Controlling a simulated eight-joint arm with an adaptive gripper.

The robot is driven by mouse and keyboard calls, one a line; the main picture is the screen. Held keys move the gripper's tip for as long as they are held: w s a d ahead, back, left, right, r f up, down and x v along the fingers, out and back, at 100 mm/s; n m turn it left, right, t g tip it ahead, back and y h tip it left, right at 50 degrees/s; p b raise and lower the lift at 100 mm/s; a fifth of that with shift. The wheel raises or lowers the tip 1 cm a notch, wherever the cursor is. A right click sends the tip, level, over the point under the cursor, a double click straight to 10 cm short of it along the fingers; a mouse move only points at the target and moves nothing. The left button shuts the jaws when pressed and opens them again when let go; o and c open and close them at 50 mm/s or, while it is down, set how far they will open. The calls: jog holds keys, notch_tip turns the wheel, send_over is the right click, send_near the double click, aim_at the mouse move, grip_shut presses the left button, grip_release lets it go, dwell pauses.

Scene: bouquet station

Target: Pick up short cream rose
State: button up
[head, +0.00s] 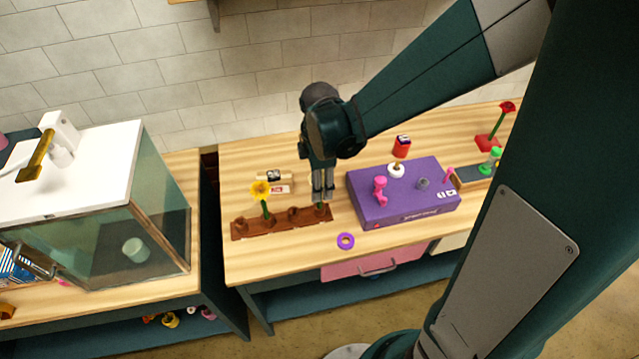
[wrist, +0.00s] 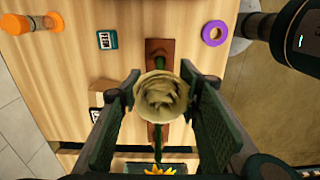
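The short cream rose (wrist: 161,95) shows in the wrist view, its bloom facing the camera between my gripper's two fingers. My gripper (wrist: 160,88) is open, with one finger on each side of the bloom; I cannot tell whether they touch it. In the head view my gripper (head: 322,196) points down over the right end of the brown flower rack (head: 283,223). The bloom is hidden there by the fingers, and only a bit of green stem shows below them. The rack also shows behind the rose in the wrist view (wrist: 166,48).
A yellow flower (head: 260,189) stands in the rack's left part. A purple ring (head: 345,240) lies to the right of the rack. A purple box (head: 405,190) with items on top is farther right. A red flower (head: 506,107) stands at the far right. A glass tank (head: 160,210) is at left.

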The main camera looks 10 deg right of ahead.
jog(key=shift+r, duration=0.15)
jog(key=shift+r, duration=4.85)
jog(key=shift+a, duration=0.1)
